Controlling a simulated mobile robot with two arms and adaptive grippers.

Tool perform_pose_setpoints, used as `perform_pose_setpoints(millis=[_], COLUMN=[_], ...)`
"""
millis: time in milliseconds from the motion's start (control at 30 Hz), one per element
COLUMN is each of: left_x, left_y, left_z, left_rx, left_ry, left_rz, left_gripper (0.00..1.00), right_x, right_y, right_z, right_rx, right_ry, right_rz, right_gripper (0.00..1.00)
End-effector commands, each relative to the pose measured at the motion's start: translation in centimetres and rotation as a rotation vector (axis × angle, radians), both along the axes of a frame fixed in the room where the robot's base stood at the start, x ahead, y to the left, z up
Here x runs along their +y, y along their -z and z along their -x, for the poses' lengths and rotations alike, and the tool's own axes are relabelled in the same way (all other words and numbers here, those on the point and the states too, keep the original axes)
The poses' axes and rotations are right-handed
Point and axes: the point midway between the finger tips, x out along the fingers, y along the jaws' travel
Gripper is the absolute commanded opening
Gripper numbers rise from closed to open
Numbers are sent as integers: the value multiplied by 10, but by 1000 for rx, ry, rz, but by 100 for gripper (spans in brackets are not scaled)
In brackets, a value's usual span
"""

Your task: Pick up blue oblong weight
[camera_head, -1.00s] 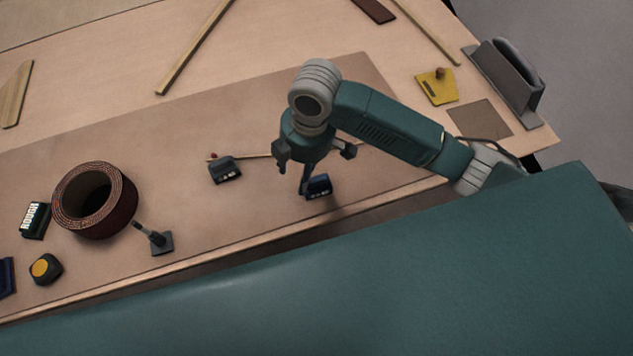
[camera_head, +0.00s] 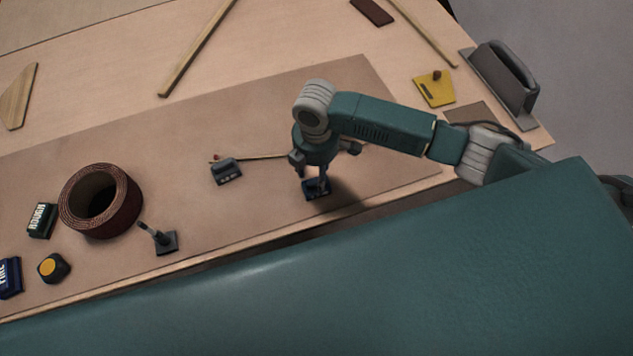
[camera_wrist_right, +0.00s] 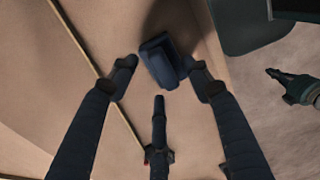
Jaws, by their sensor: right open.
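The blue oblong weight (camera_head: 316,192) sits on the brown mat near the front edge of the bench, partly covered by my fingers. In the right wrist view the dark blue weight (camera_wrist_right: 159,58) lies between the tips of my spread fingers. My right gripper (camera_head: 318,182) is over it, pointing down; it also shows in the right wrist view (camera_wrist_right: 158,76). It is open, and whether a finger touches the weight I cannot tell. My left gripper is not in view.
A dark block (camera_head: 226,173) and a thin stick (camera_head: 262,157) lie just left of my gripper. A small dark stand (camera_head: 165,243), a brown tape roll (camera_head: 98,225) and several small blocks are further left. A yellow plate (camera_head: 434,91) and a grey float (camera_head: 505,78) are at the right.

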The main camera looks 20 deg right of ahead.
Motion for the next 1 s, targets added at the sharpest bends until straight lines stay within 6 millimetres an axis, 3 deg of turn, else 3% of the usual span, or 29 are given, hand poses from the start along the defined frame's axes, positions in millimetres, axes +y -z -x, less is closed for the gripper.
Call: perform_pose_setpoints(millis=[133,367,633,1000], left_x=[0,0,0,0], left_y=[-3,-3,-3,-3], left_z=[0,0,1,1], left_rx=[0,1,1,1], left_ry=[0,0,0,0], left_rz=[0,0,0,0], left_gripper=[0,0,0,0], right_x=[0,0,1,1], right_y=[14,16,16,14], right_z=[0,0,0,-1], right_rx=[0,-2,-1,-5], right_ry=[0,-1,-1,-1], right_rz=[0,-1,-1,-2], right_gripper=[49,49,0,0])
